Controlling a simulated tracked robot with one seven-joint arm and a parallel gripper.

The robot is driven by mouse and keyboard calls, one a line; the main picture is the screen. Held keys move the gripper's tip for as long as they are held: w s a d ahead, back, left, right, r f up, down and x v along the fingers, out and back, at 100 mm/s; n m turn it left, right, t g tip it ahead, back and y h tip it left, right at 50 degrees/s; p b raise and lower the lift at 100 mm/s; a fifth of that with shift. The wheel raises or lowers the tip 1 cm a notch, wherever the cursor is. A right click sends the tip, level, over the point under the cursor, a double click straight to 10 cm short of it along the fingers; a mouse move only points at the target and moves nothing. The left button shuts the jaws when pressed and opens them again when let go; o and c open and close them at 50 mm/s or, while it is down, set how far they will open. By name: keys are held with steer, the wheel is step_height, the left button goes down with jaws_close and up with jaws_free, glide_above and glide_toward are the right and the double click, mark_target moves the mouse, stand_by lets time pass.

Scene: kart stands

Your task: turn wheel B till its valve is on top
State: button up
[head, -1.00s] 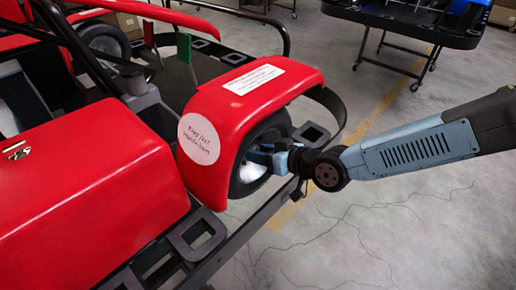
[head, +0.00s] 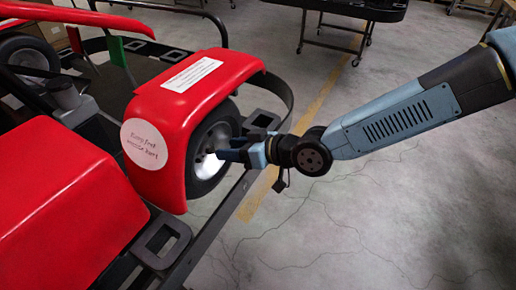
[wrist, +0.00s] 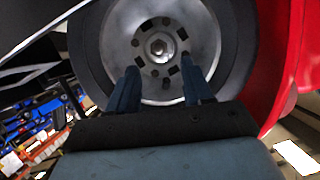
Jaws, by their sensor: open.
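A kart wheel (head: 213,140) with a black tyre and a pale metal rim stands under a red fender (head: 196,82). No letter shows on it, so I cannot tell whether it is wheel B. In the wrist view the wheel's rim (wrist: 188,28) fills the upper middle, with a hub nut and several dark holes. I cannot make out a valve. My gripper (head: 222,155) points at the hub from the right. In the wrist view the fingers of my gripper (wrist: 160,82) are apart and empty, just below the hub nut; contact with the rim cannot be told.
A black side rail (head: 228,203) with square brackets runs along the kart beside the wheel. A red body panel (head: 60,200) is at left. A dark stand on castors (head: 336,35) is at the back. The floor (head: 360,230) at right is clear.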

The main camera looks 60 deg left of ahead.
steer(key=v, duration=0.7)
steer(key=shift+d, duration=0.2)
steer(key=shift+w, duration=0.15)
steer(key=m+g+y, duration=0.1)
steer(key=m+y, duration=0.1)
steer(key=y, duration=0.2)
glide_toward(212, 149)
steer(key=x, duration=0.9)
steer(key=shift+a, duration=0.1)
stand_by(0.5)
jaws_close()
stand_by(0.4)
